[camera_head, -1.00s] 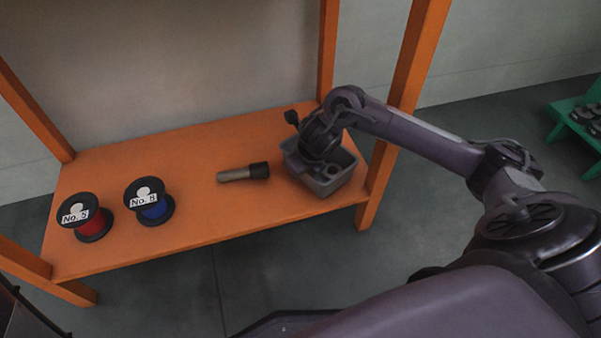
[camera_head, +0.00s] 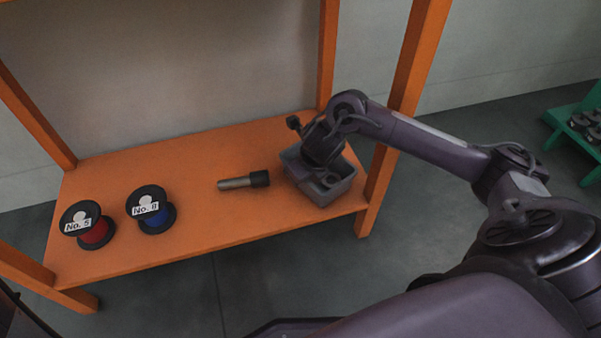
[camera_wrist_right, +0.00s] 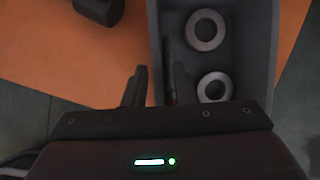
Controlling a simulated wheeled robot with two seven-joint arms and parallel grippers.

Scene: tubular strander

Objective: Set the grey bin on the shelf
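The grey bin (camera_head: 335,190) sits at the right end of the orange shelf (camera_head: 200,215), near its right post. My right gripper (camera_head: 318,158) reaches down over the bin from the right, and its fingertips are hidden in the head view. In the right wrist view the fingers (camera_wrist_right: 157,82) straddle the left wall of the bin (camera_wrist_right: 260,50), one outside and one inside, close against it. The gripper looks shut on that wall. Two grey rings (camera_wrist_right: 206,30) lie inside the bin. My left gripper is in neither view.
A grey cylinder with a black end (camera_head: 243,182) lies just left of the bin. A red spool (camera_head: 88,225) and a blue spool (camera_head: 151,209) stand at the shelf's left end. Bare shelf lies between. A green rack (camera_head: 580,130) stands far right.

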